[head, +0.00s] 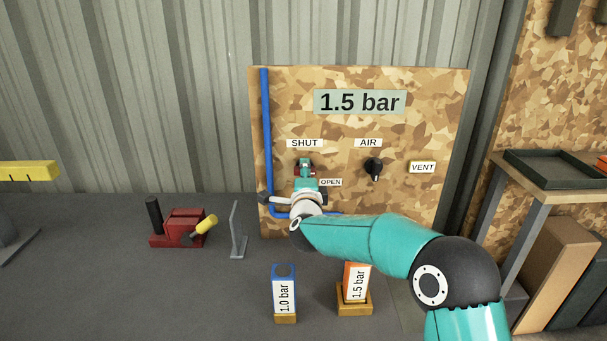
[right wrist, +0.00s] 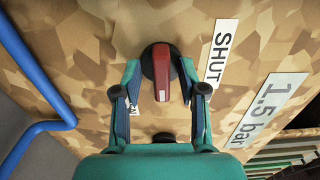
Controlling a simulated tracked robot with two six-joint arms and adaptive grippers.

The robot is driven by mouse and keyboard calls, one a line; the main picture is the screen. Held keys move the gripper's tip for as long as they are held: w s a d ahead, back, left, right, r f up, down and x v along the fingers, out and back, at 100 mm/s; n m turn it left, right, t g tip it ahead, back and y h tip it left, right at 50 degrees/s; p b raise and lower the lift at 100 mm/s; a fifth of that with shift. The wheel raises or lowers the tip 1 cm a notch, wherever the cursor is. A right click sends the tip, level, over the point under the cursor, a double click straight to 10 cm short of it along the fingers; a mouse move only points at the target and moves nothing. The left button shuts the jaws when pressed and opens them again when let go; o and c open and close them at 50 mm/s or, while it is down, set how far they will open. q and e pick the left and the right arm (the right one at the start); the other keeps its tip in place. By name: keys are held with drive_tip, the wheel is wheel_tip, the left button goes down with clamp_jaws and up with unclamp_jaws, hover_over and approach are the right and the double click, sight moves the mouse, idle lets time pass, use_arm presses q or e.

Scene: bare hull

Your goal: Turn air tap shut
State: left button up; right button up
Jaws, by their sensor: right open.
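The air tap (right wrist: 162,75) has a red bar handle on a round black base, on a chipboard panel (head: 420,110). In the right wrist view the handle runs up and down the picture, beside the SHUT label (right wrist: 221,50) and not pointing at it. My right gripper (right wrist: 161,104) is open, with one finger on each side of the handle; a gap shows on both sides. In the head view my right gripper (head: 305,172) covers much of the tap, below the SHUT label (head: 304,143) and left of the OPEN label (head: 331,182). My left gripper is out of view.
A black knob (head: 373,168) sits under the AIR label, with a VENT label (head: 422,167) to its right. A blue pipe (head: 265,130) runs down the panel's left side. Two bar-marked blocks (head: 285,292) (head: 357,283) and a red device (head: 184,227) stand in front.

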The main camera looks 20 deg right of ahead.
clamp_jaws()
drive_tip(key=shift+f+n, duration=0.1)
drive_tip(key=shift+n, duration=0.3)
drive_tip(key=n+p, duration=0.4)
drive_tip(key=n, duration=1.3)
drive_tip(key=shift+f, duration=0.2)
idle(0.4)
unclamp_jaws()
drive_tip(key=shift+r, duration=0.2)
